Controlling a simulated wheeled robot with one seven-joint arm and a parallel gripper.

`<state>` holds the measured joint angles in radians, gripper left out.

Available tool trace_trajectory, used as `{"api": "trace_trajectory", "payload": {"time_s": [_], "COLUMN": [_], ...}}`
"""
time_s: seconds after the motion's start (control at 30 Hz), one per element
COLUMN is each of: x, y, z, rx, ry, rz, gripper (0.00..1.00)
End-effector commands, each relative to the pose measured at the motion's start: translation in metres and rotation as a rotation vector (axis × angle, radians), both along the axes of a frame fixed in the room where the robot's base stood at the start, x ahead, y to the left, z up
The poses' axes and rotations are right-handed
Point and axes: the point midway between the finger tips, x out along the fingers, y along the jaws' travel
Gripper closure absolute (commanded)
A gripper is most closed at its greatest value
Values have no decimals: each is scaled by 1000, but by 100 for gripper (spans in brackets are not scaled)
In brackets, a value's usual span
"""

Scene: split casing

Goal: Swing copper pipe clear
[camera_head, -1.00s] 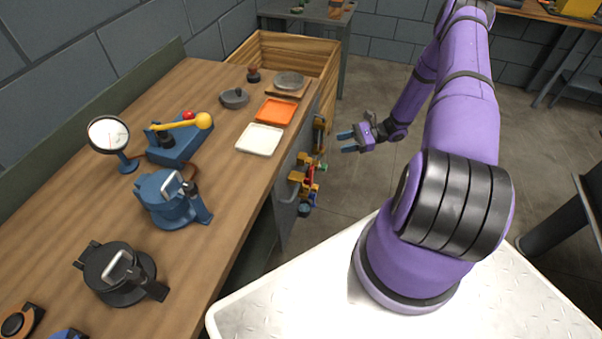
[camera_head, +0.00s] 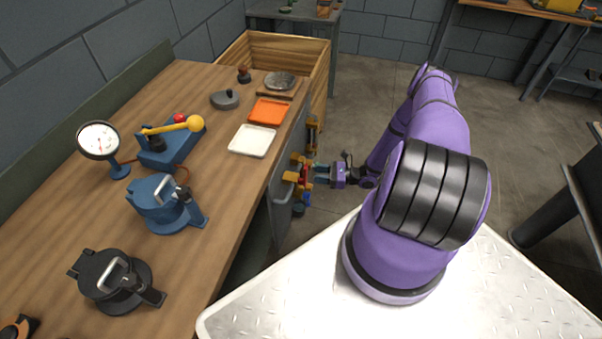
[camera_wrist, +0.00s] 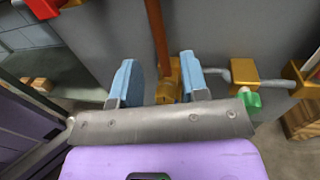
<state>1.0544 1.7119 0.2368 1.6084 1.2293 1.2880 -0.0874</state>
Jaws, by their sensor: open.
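The copper pipe (camera_wrist: 156,32) shows in the wrist view as a reddish-brown rod running down from the top edge. Its lower end meets a brass fitting (camera_wrist: 169,84) in front of a grey panel. My gripper (camera_wrist: 158,64) is open, with one blue finger on each side of the lower pipe and fitting. I cannot tell whether either finger touches them. In the head view my gripper (camera_head: 320,172) is beside the brass pipework (camera_head: 292,176) on the bench's side. The copper pipe cannot be made out clearly there.
A grey pipe with a brass block (camera_wrist: 243,74) and a green knob (camera_wrist: 250,99) lies right of my fingers. The wooden bench (camera_head: 225,190) carries a white tray (camera_head: 252,141), an orange tray (camera_head: 269,111) and a gauge (camera_head: 98,140). Open floor lies beyond my arm.

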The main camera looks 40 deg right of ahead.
Motion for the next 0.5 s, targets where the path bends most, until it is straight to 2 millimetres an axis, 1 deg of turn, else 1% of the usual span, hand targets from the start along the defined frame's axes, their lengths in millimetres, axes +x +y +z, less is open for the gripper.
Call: {"api": "trace_trajectory", "payload": {"time_s": [0.03,0.1,0.23,0.3,0.5], "x": [7,14,28,34,44], "y": [8,18,34,41,52], "z": [0,0,0,0,0], "rx": [1,2,1,1,-1], "ry": [0,-1,-1,-1,-1], "rz": [2,3,2,2,1], "gripper": [59,59,59,59,59]}}
